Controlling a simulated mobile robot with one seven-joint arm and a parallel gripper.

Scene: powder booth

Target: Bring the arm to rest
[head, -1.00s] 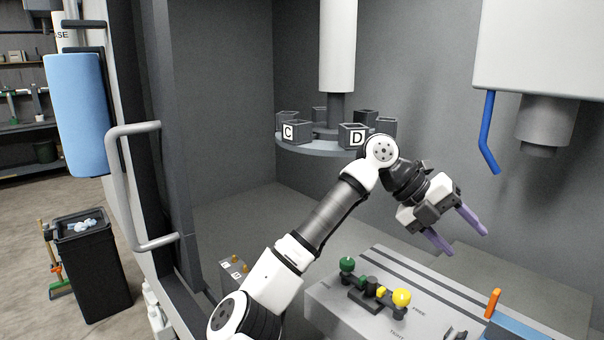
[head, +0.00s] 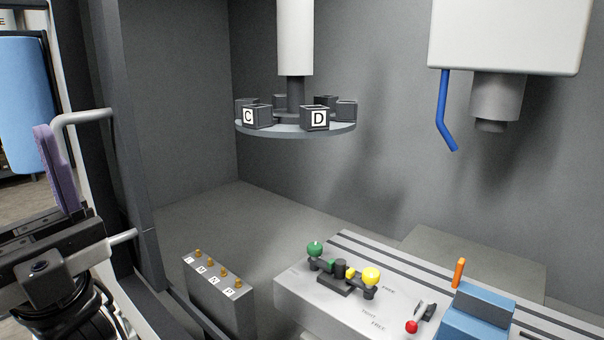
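My gripper (head: 52,150) is at the left edge of the head view, close to the camera. Its purple finger points up, and its dark body is below, partly cut off by the frame. I make out only one finger shape clearly, so the gap between the fingers cannot be judged. Nothing is seen held. The gripper appears in front of the grey door handle (head: 85,117), and I cannot tell whether they touch.
A carousel (head: 290,130) with dark boxes marked C and D hangs at the back. A grey bench (head: 300,285) carries green and yellow knobs and a red-knobbed lever. A block with brass pegs (head: 220,295) stands left of it. A blue hooked rod (head: 444,110) hangs at right.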

